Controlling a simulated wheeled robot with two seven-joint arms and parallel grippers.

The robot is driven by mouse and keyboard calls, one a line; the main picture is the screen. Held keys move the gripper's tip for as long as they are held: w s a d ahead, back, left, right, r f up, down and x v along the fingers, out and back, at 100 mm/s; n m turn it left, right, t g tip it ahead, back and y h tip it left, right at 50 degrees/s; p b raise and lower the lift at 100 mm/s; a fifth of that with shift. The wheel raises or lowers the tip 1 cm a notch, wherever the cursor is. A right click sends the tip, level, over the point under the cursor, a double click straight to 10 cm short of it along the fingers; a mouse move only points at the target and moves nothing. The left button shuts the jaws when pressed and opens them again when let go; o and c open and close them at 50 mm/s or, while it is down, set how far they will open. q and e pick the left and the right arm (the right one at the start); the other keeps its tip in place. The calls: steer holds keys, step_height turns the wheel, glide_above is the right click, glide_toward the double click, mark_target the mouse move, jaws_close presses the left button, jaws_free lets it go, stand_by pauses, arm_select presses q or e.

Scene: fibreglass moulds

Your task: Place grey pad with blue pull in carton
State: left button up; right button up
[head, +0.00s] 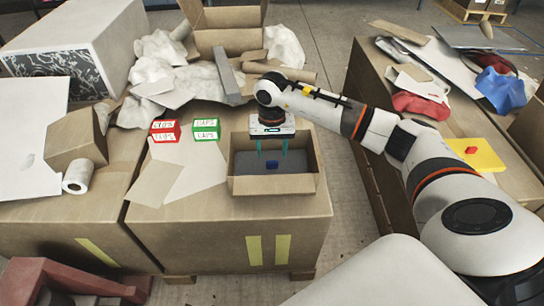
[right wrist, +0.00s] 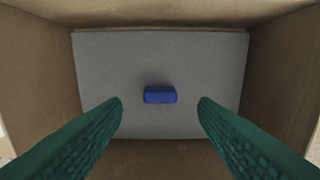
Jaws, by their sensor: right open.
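The grey pad (head: 250,163) lies flat inside the open carton (head: 275,186), with its blue pull (head: 271,164) on top. The right wrist view also shows the pad (right wrist: 110,65) at the carton's bottom and the blue pull (right wrist: 160,95) near its middle. My right gripper (head: 284,158) reaches down into the carton from above. Its green fingers (right wrist: 160,104) are open, one on each side of the pull and apart from it. They hold nothing. My left gripper is not in view.
Crumpled paper and cardboard (head: 205,80) lie behind. A yellow pad with a red pull (head: 477,155) lies on the right-hand crates. A floor gap (head: 345,200) separates the two work surfaces.

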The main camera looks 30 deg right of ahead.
mark_target(272, 162)
arm_select(q)
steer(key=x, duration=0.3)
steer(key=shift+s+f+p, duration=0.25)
steer(key=shift+p, duration=0.1)
arm_select(e)
step_height(272, 162, up, 7)
